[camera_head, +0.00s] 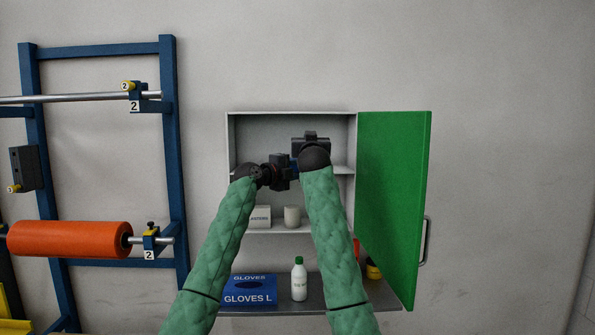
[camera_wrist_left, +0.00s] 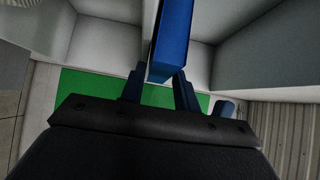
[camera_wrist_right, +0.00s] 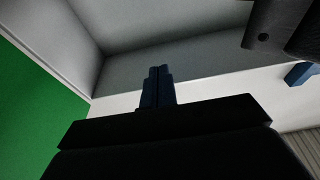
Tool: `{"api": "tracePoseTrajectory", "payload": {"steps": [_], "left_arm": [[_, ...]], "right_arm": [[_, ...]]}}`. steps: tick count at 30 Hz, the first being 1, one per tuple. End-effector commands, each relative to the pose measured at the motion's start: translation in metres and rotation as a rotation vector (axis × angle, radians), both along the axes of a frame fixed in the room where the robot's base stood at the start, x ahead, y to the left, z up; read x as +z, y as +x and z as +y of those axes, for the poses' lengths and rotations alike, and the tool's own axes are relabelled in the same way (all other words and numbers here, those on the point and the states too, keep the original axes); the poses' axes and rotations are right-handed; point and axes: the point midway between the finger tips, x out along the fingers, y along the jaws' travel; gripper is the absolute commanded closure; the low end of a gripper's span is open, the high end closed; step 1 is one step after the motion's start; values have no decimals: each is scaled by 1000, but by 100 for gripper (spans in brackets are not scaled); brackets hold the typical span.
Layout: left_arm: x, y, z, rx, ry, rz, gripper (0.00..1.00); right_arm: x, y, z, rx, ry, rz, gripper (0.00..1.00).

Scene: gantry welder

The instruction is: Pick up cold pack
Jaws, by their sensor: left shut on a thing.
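The cold pack shows as a flat blue block (camera_wrist_left: 172,42) in the left wrist view. My left gripper (camera_wrist_left: 160,76) is shut on its near end, with one finger on each side, and the pack extends away from the fingers. In the head view my left gripper (camera_head: 284,171) is in front of the open cabinet, near its middle shelf, and the pack is mostly hidden there. My right gripper (camera_wrist_right: 158,70) is shut and empty, its fingertips together. In the head view the right wrist hides its fingers, in front of the upper compartment.
The cabinet (camera_head: 230,140) has its green door (camera_head: 391,200) swung open to the right. A white box (camera_head: 260,216) and a cup (camera_head: 291,216) stand on a lower shelf. Below are a blue gloves box (camera_head: 249,290) and a white bottle (camera_head: 299,281). A blue rack (camera_head: 173,150) stands left.

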Motion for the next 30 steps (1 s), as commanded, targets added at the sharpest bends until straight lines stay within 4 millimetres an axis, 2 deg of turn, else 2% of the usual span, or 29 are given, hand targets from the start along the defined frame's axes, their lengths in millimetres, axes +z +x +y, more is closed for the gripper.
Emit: {"api": "tracePoseTrajectory", "payload": {"steps": [9,14,24,30], "left_arm": [[-2,0,0,0,1,2,97],[-2,0,0,0,1,2,97],[-2,1,0,0,2,3,97],[-3,1,0,0,2,3,97]], "right_arm": [[1,-1,0,0,0,0,100],[-1,-11,0,0,0,0,100],[-18,-71,0,0,1,0,100],[-25,-101,0,0,0,1,100]]}}
